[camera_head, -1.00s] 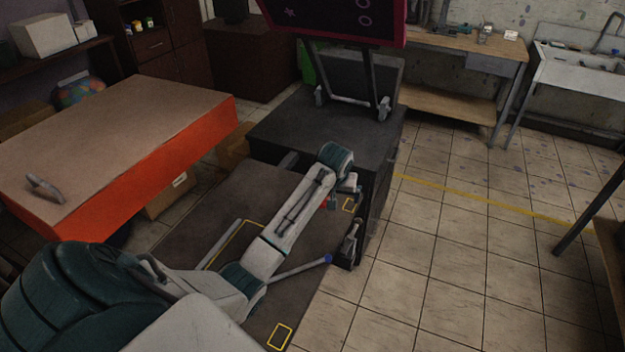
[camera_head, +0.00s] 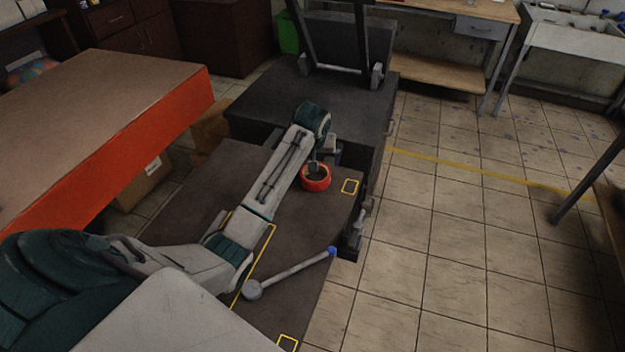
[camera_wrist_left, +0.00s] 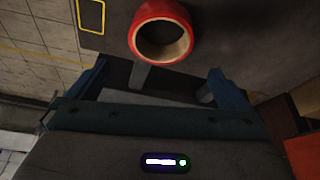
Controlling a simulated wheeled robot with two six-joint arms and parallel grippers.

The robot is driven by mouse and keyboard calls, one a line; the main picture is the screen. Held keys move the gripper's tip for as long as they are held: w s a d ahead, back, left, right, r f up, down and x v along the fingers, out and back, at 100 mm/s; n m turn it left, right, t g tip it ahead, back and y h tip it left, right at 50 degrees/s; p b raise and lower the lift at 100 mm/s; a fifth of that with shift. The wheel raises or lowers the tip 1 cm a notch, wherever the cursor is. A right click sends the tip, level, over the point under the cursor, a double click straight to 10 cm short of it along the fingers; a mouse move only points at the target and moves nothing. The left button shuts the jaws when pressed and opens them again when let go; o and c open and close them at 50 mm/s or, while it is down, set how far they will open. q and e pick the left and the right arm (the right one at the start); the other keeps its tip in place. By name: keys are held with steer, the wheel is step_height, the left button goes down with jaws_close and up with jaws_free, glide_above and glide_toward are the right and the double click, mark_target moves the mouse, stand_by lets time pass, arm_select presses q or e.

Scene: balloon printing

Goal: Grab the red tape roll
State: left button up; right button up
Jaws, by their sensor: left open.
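The red tape roll (camera_head: 316,178) lies flat on the dark work surface (camera_head: 320,215), near its right edge. In the left wrist view the red tape roll (camera_wrist_left: 163,32) shows its pale inner core, just beyond the fingers. My right gripper is not in view.
A grey rod with a blue tip (camera_head: 295,272) lies on the surface nearer the front. A black machine (camera_head: 310,110) stands behind, and an orange-sided table (camera_head: 150,155) is at the left.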

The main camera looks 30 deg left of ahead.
mark_target(316, 177)
arm_select(q)
steer(key=x, duration=0.2)
steer(key=p+x, duration=0.1)
steer(key=shift+d+f, duration=0.25)
steer(key=shift+f, duration=0.1)
steer(key=x, duration=0.2)
steer(key=p+x, duration=0.1)
steer(key=x, duration=0.2)
steer(key=shift+s+a+p, duration=0.2)
steer(key=shift+p, duration=0.1)
steer(key=shift+w+a+f, duration=0.1)
steer(key=shift+w+f, duration=0.05)
steer(key=shift+f, duration=0.35)
steer(key=c, duration=0.9)
